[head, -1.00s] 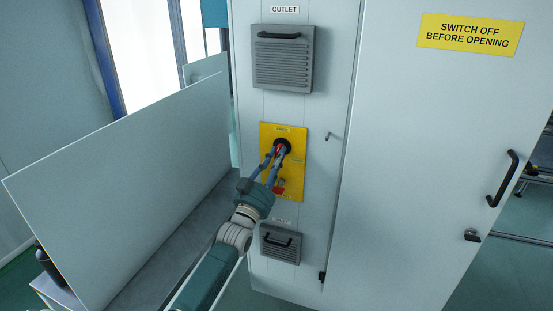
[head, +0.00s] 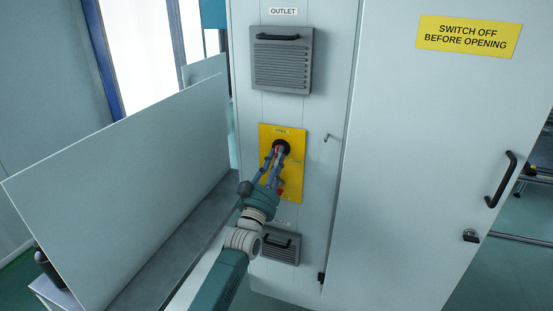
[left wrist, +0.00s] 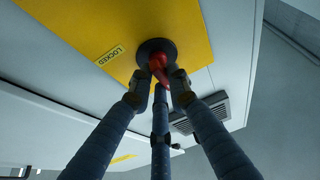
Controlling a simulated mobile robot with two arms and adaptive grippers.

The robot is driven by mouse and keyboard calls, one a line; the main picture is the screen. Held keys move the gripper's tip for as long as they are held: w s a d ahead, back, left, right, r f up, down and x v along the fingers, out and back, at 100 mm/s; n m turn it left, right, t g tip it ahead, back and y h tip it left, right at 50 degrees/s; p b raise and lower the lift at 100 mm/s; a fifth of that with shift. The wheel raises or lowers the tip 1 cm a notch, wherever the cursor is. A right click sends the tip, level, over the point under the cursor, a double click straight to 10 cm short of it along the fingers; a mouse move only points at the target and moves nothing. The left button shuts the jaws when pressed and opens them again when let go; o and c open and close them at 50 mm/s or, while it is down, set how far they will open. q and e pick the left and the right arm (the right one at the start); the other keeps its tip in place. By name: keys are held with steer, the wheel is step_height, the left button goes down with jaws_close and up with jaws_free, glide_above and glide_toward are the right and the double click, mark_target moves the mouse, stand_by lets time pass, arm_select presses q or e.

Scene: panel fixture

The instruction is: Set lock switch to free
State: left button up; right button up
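The lock switch is a red handle (left wrist: 158,66) on a round black base (head: 282,146), mounted on a yellow plate (head: 296,182). My left gripper (head: 275,157) is at the switch, its fingers pointing at the base. In the left wrist view, the left gripper's fingertips (left wrist: 159,85) stand around the red handle, with blue-grey fingers on both sides and one behind it. Firm contact is not clear. A "LOCKED" label (left wrist: 110,55) shows on the plate there. The fingers partly hide the handle, so its exact setting is unclear. My right gripper is not in view.
Grey louvred vents sit above (head: 282,62) and below (head: 281,248) the plate on the pale cabinet. A cabinet door (head: 420,150) with a black handle (head: 502,179) is to the right. A large pale panel (head: 120,185) stands close left of my arm.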

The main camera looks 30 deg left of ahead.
arm_select(q)
steer(key=o, duration=0.4)
steer(key=shift+f, duration=0.1)
steer(key=shift+s, duration=0.1)
steer(key=v, duration=1.2)
steer(key=shift+d, duration=0.1)
